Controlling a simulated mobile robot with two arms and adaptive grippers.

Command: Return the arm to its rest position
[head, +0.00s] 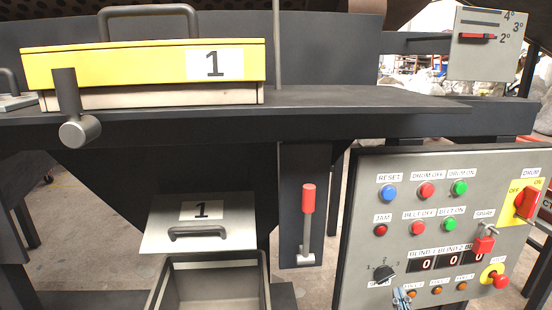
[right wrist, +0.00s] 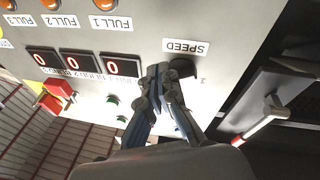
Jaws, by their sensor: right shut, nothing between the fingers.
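My right gripper (head: 402,299) shows at the bottom edge of the head view, in front of the lower left part of the grey control panel (head: 400,250). In the right wrist view my right gripper (right wrist: 160,72) is shut and empty. Its fingertips are close beside the black speed knob (right wrist: 183,68), which also shows in the head view (head: 384,273). I cannot tell whether they touch it. My left gripper is not in view.
The panel carries several buttons, a red drum switch (head: 527,202) and a red emergency-type button (head: 501,281). Left of it stands a red-handled lever (head: 308,200). A yellow-fronted box marked 1 (head: 130,66) sits on the dark ledge. A grey bin (head: 212,262) is below.

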